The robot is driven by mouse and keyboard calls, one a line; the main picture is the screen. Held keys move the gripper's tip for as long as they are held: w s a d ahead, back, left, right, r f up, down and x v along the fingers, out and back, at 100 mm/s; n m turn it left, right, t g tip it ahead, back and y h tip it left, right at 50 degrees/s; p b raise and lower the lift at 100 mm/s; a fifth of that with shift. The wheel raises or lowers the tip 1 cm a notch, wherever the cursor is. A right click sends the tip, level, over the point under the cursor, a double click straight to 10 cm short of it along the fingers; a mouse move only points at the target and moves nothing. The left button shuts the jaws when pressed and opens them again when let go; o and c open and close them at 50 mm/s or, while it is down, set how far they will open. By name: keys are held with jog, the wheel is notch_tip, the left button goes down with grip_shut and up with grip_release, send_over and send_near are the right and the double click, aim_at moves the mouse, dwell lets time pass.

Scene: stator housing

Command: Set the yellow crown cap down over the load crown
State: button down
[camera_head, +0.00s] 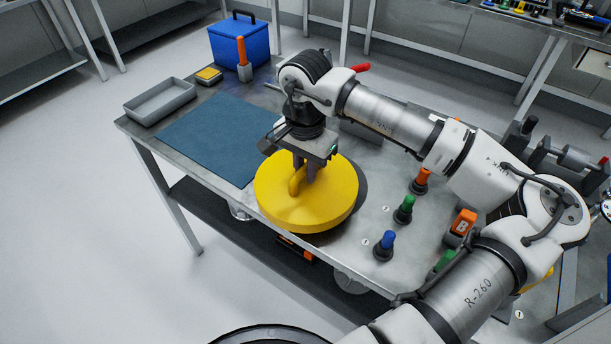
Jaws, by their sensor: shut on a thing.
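The yellow crown cap (322,206) is a thick round disc with a raised loop handle on top. My gripper (304,178) is above it, with its fingers shut on the handle. The cap appears roughly level, over the front part of the metal table. A dark round edge shows behind its right side; I cannot tell whether that is the load crown or a shadow. The load crown is not clearly visible, and whatever is under the cap is hidden. I cannot tell whether the cap touches anything below.
A blue mat (217,137), a grey tray (160,101) and a blue box (238,42) occupy the table's left side. Blue (384,246), green (404,209) and orange-red (421,181) handled pieces stand right of the cap. My arm spans the right side.

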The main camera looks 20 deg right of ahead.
aim_at(305, 180)
notch_tip(305, 180, down, 3)
jog(key=shift+f+p, duration=0.15)
jog(key=shift+p, duration=0.15)
jog(key=shift+f+b, duration=0.25)
jog(key=shift+b, duration=0.1)
jog(key=c, duration=1.4)
grip_release()
jog(key=shift+r, duration=0.1)
